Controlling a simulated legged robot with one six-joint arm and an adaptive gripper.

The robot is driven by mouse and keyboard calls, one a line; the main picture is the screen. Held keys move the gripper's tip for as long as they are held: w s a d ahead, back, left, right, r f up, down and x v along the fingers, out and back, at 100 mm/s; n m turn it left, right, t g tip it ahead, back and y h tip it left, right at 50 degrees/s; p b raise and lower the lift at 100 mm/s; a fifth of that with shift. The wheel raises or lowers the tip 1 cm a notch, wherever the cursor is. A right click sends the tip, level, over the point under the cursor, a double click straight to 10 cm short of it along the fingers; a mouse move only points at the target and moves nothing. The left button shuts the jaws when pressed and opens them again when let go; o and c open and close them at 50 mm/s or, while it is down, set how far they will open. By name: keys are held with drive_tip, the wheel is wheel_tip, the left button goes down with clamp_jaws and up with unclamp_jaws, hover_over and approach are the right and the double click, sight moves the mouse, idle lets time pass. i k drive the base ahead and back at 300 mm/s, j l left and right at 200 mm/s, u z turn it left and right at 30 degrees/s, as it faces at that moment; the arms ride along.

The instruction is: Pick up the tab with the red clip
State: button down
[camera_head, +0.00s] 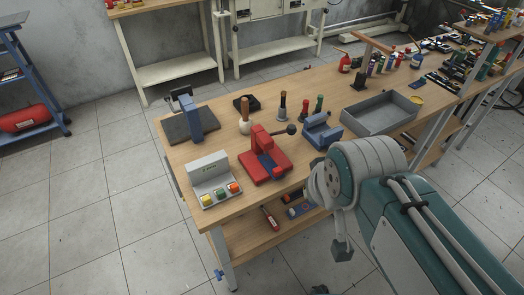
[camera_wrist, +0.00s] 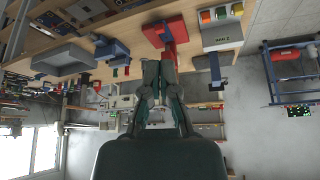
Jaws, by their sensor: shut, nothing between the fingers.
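I cannot single out a tab with a red clip in either view. A red bench fixture (camera_head: 264,165) with a dark lever knob stands on the wooden workbench (camera_head: 232,205). The fixture also shows, upside down, in the wrist view (camera_wrist: 165,30). My gripper (camera_head: 342,250) hangs off the front edge of the bench, partly hidden behind my arm. In the wrist view my gripper (camera_wrist: 158,68) is shut and empty, its fingers pointing toward the red fixture with a gap between.
A button box (camera_head: 210,180) stands at the bench's front left. A blue vise (camera_head: 321,131) and grey tray (camera_head: 380,113) lie to the right, with handled tools (camera_head: 282,106) behind. A blue-posted fixture (camera_head: 191,120) is at back left. Floor (camera_head: 90,220) is clear at left.

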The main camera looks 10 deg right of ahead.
sight(275, 171)
drive_tip(key=l+u, duration=0.55)
drive_tip(key=u, duration=0.2)
drive_tip(key=k+l+u, duration=0.15)
drive_tip(key=u, duration=0.25)
drive_tip(key=l, duration=0.1)
